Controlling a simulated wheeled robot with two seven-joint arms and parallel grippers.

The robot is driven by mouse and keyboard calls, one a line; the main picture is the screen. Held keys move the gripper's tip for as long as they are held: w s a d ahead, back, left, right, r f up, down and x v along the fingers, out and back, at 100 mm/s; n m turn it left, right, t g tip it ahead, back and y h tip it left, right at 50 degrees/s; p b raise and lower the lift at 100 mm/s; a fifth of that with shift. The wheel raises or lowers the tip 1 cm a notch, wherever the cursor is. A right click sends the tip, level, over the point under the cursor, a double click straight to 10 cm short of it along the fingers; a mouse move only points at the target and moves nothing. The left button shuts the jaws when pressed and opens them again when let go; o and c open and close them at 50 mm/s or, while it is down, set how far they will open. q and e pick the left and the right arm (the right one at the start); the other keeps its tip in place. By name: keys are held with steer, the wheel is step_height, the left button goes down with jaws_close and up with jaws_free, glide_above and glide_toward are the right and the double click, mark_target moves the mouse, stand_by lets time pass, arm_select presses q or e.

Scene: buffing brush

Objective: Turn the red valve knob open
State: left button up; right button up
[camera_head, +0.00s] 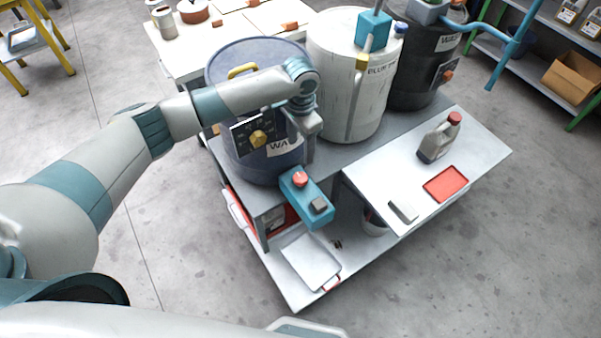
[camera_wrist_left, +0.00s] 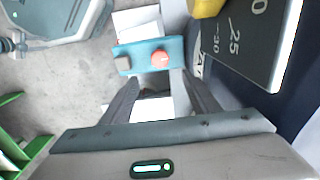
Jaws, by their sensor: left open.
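The red valve knob (camera_head: 299,180) sits on a teal box (camera_head: 318,213) at the front of the blue drum (camera_head: 262,168). The box also carries a grey square block. In the left wrist view the red knob (camera_wrist_left: 160,59) lies just beyond and between the fingertips, on the teal box (camera_wrist_left: 140,44). My left gripper (camera_head: 307,158) reaches down from above, close to the knob; its fingers (camera_wrist_left: 160,76) are open with nothing between them. I cannot tell whether a finger touches the box. My right gripper is out of view.
A dark dial panel with a yellow knob (camera_head: 258,138) is on the drum close to my left gripper. A white drum (camera_head: 345,95) and a dark drum stand behind on the cart.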

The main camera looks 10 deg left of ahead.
mark_target(300, 177)
arm_select(q)
step_height(300, 177, down, 13)
steer(key=shift+r+p, duration=0.1)
steer(key=shift+p, duration=0.5)
steer(key=shift+f, duration=0.8)
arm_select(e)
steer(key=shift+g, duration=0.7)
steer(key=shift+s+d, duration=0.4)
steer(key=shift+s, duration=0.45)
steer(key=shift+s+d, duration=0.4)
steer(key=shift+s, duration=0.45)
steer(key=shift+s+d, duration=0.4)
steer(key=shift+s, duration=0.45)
arm_select(q)
steer(key=c, duration=1)
steer(key=shift+c, duration=0.2)
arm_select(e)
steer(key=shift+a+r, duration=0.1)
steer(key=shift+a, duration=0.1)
